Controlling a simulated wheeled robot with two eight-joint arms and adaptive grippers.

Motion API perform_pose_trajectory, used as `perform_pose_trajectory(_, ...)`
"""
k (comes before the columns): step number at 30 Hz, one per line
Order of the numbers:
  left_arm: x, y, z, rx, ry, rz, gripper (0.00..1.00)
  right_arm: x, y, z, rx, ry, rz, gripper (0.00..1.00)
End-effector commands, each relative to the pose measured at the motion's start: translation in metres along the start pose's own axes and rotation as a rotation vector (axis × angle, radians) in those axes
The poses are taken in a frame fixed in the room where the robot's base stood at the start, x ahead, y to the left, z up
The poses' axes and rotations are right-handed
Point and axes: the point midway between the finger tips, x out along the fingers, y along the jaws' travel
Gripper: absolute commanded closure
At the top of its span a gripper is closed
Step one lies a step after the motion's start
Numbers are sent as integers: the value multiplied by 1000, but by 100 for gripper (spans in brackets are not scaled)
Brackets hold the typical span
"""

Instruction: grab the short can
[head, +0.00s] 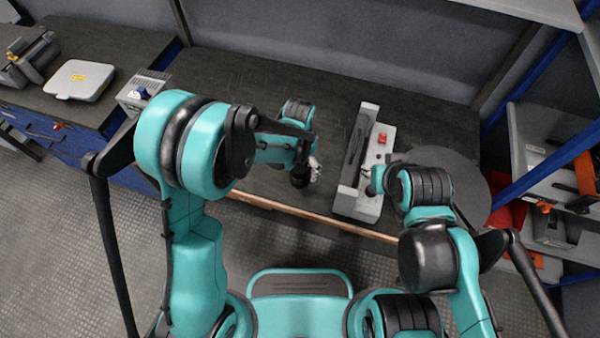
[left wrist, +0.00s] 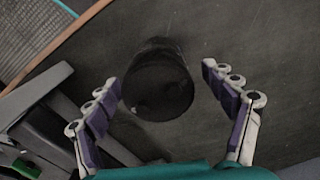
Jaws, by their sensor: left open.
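The short can is a dark, nearly black cylinder (left wrist: 158,88) on the dark worktop in the left wrist view. It also shows as a small black shape (head: 299,179) in the head view, partly covered by my gripper. My left gripper (left wrist: 160,82) is open, with one purple-padded finger on each side of the can. Gaps show between the can and both fingers. In the head view my left gripper (head: 309,170) is over the worktop. My right gripper (head: 374,182) is beside the grey fixture, mostly hidden by its own arm, so its jaws cannot be made out.
A grey fixture (head: 361,206) with a red button stands right of the can. The worktop (head: 235,85) is clear behind the can, and its wooden front edge (head: 262,202) is close. A left-hand bench holds a grey case (head: 79,80). Shelving (head: 550,125) stands at right.

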Motion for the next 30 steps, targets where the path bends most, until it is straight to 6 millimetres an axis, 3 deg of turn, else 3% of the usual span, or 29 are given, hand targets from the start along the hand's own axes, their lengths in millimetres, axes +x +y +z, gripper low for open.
perform_pose_trajectory(1,13,2,0,1,0,0,17,7,0,5,0,0,0,69)
perform_pose_trajectory(6,36,2,0,-1,1,0,17,16,0,12,0,0,0,69)
perform_pose_trajectory(13,36,2,0,-1,1,0,17,15,0,11,0,0,0,69)
perform_pose_trajectory(14,36,2,0,-1,1,0,22,15,0,11,0,0,0,69)
perform_pose_trajectory(22,36,2,0,-1,1,-1,92,15,0,11,0,0,0,69)
perform_pose_trajectory(30,32,2,0,-1,1,-1,92,14,0,10,0,0,0,69)
